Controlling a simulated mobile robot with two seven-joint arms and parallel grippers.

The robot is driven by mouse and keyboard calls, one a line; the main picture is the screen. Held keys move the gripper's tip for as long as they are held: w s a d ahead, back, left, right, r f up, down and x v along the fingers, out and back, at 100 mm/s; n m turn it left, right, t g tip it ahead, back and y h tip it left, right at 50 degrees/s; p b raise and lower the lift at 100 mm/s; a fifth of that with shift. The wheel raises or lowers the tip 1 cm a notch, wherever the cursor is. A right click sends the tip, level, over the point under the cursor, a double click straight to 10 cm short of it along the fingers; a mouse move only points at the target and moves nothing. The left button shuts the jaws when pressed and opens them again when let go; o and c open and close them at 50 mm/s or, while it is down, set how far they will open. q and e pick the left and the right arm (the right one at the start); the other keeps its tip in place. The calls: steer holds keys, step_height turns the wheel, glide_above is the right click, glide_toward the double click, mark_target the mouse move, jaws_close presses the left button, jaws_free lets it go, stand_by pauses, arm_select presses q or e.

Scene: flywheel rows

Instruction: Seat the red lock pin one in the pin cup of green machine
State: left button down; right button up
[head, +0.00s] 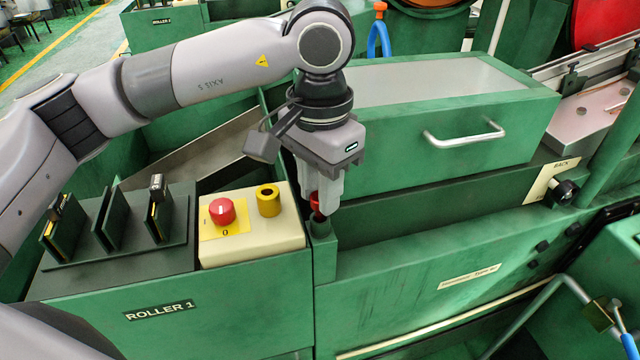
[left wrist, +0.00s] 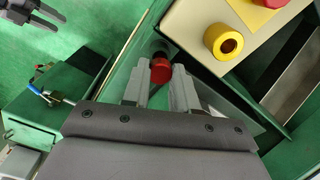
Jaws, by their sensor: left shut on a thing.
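The red lock pin (head: 316,203) is between the fingers of my left gripper (head: 322,200), directly over a small green post at the machine's corner, the pin cup (head: 321,240). The left wrist view shows the pin's round red head (left wrist: 161,70) between the two fingertips (left wrist: 152,80), with a dark opening just beyond it. The pin's lower end is hidden, so I cannot tell how far it sits in the cup. The green machine (head: 230,310) carries the label ROLLER 1. My right gripper is not in the head view; a dark gripper shows at the top left of the left wrist view (left wrist: 35,15).
A cream control box (head: 250,245) with a red button (head: 222,211) and a yellow ring (head: 268,200) stands just left of the cup. A green drawer box with a white handle (head: 465,135) is to the right. Dark slotted holders (head: 115,220) stand at the left.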

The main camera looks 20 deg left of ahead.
arm_select(q)
steer(key=shift+f+b, duration=0.85)
steer(key=shift+f, duration=0.15)
steer(key=c, duration=0.8)
jaws_free()
steer(key=shift+r+p, duration=0.3)
steer(key=shift+r, duration=3.3)
